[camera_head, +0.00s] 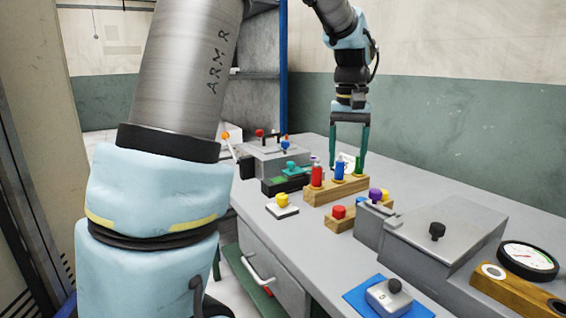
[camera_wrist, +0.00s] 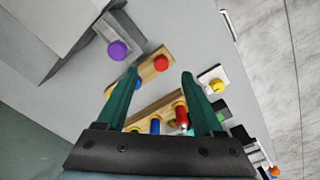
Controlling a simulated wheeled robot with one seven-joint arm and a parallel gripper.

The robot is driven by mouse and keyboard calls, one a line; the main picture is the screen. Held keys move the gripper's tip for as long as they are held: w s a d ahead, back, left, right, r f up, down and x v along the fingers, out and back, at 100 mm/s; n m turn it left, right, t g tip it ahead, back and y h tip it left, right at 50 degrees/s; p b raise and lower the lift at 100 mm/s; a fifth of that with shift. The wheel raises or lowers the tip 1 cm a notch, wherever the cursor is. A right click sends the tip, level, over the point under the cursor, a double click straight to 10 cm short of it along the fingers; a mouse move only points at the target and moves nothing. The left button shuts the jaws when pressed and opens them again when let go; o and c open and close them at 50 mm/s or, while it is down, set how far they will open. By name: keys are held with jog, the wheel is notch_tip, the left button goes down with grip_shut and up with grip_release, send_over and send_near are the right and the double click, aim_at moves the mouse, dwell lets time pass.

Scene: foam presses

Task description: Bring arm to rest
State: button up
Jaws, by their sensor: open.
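My gripper (camera_head: 349,150) hangs from my arm above the grey workbench (camera_head: 420,262), with its green fingers pointing down. Its fingers are apart and nothing shows between them in the head view. Below and around it stands a wooden block (camera_head: 322,195) with a red cylinder (camera_head: 317,175), a blue cylinder (camera_head: 340,168) and a further piece partly hidden by a finger. In the wrist view my gripper (camera_wrist: 160,75) has its fingers spread over the bench, with the red cylinder (camera_wrist: 181,117) and blue cylinder (camera_wrist: 155,126) seen between them. I cannot tell the exact height of the fingertips.
A red button (camera_head: 338,212) on wood, a yellow button (camera_head: 282,201) and a purple knob (camera_head: 376,195) are near. A grey box (camera_head: 460,225) with a black knob and a round gauge (camera_head: 528,262) stand at right. A lever box (camera_head: 275,158) stands behind.

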jog(key=s+a+f, duration=0.3)
jog(key=a+f, duration=0.1)
jog(key=a, duration=0.4)
jog(key=s+a+f+n, duration=0.1)
jog(key=s+a+f, duration=0.2)
jog(key=a+f, duration=0.2)
jog(key=s+a+f+t, duration=0.1)
jog(key=s+a+f, duration=0.3)
jog(key=a, duration=0.7)
jog(key=shift+a+f+n, duration=0.25)
jog(key=shift+f+n, duration=0.05)
jog(key=shift+f, duration=0.3)
